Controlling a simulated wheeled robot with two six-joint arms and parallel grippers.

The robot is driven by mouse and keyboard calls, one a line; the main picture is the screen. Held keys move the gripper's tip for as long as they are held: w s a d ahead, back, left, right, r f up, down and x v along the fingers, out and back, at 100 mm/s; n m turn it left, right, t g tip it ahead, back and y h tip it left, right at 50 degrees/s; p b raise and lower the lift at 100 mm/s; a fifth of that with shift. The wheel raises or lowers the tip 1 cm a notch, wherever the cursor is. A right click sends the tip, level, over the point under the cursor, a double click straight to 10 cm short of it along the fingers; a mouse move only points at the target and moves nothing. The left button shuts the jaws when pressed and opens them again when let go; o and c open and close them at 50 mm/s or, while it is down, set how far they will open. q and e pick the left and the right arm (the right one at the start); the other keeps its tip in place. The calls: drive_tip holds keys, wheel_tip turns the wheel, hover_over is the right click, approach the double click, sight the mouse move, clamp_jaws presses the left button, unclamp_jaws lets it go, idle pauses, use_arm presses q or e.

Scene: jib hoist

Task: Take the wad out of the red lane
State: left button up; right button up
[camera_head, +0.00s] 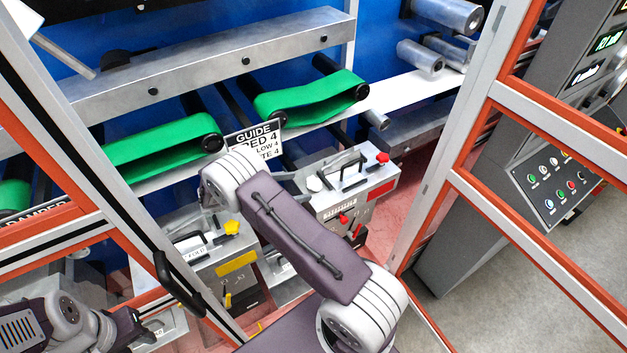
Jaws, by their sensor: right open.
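The red lane's metal box (375,196) has a red label and a red knob (382,158). A small pale rounded lump (315,184) is at the left of its top; I cannot tell whether it is the wad. My right gripper (288,181) is mostly hidden behind my own right arm. Its grey parts show beside the left edge of the red lane's box, close to the pale lump. It is open, and I see nothing held. My left arm is in the bottom left corner, and its gripper (128,326) is dark and unclear.
A yellow-marked box (236,263) with a yellow knob stands left of the red one. Green belts (310,97) and a guide sign (254,142) are behind. Orange-edged frame posts (455,150) stand on both sides. A grey control cabinet (480,230) is at the right.

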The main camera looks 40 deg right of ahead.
sight(308, 184)
drive_tip(key=shift+w+d+f, duration=0.45)
drive_tip(key=shift+d, duration=0.3)
drive_tip(key=p+x, duration=0.1)
drive_tip(key=x, duration=0.1)
drive_tip(key=s+p+x, duration=0.1)
drive_tip(key=x, duration=0.1)
drive_tip(key=shift+d+p, duration=0.3)
drive_tip(key=shift+p, duration=0.05)
drive_tip(key=shift+d+f, duration=0.1)
drive_tip(key=shift+w, duration=0.25)
drive_tip(key=c, duration=1.3)
use_arm(q)
drive_tip(key=r, duration=0.3)
drive_tip(key=shift+w, duration=0.3)
use_arm(e)
drive_tip(key=shift+c, duration=0.5)
